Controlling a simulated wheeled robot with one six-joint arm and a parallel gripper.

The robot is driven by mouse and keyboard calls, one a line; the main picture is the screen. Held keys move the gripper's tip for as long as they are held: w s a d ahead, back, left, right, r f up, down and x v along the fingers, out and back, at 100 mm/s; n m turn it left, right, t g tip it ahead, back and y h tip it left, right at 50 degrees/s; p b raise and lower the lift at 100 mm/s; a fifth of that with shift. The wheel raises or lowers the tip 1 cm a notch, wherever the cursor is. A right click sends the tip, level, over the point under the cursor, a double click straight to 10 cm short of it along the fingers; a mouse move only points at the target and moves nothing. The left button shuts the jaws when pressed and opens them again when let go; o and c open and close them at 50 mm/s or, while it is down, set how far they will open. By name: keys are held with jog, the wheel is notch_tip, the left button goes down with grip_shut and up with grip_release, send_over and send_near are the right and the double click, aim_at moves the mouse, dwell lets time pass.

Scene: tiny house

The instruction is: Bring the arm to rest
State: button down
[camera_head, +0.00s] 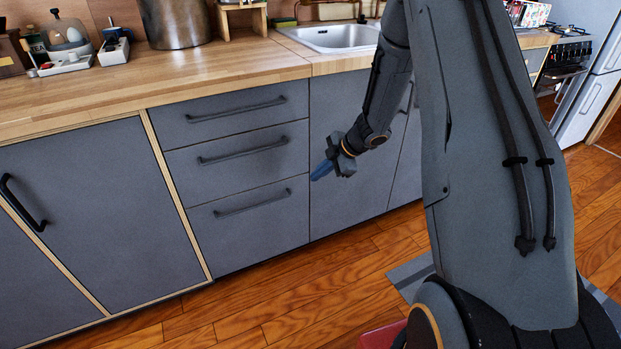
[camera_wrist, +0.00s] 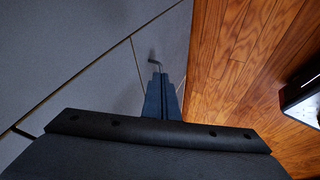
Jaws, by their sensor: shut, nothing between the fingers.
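My gripper (camera_head: 322,170) is in front of the grey kitchen cabinets, near the right edge of the drawer stack. Its blue fingers are together and point to the left and down in the head view. The gripper also shows in the wrist view (camera_wrist: 162,80), with its fingers side by side and nothing held. My arm is bent and reaches forward from the right side of the head view. Whether the fingertips touch the cabinet front cannot be told.
Grey drawers (camera_head: 235,150) with dark bar handles stand left of my gripper. Above is a wooden counter (camera_head: 215,72) with a large pot (camera_head: 174,22) and a sink (camera_head: 340,38). An oven (camera_head: 565,75) stands at the far right. The wooden floor (camera_head: 290,290) in front is mostly clear.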

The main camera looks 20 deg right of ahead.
notch_tip(320, 180, up, 11)
jog(key=w+m+t+h, duration=0.2)
jog(key=m+h, duration=0.1)
jog(key=m, duration=0.1)
jog(key=s+a+r+m+h, duration=0.2)
jog(key=s+r+m+h, duration=0.1)
jog(key=s+r+m, duration=0.3)
jog(key=s+a+r+m+g, duration=0.2)
jog(key=s+a, duration=0.2)
jog(key=s, duration=0.7)
jog(key=s+a+r+m+g+y, duration=0.1)
jog(key=s+a+r+m+g, duration=0.2)
jog(key=s, duration=0.8)
jog(key=s+a+r+m+g, duration=0.15)
jog(key=s+a, duration=0.25)
jog(key=s, duration=0.7)
jog(key=d+r+m+p, duration=0.2)
jog(key=d+r+p, duration=0.4)
jog(key=p, duration=0.8)
jog(key=shift+d+r, duration=0.15)
jog(key=shift+d, duration=0.65)
jog(key=shift+g, duration=0.25)
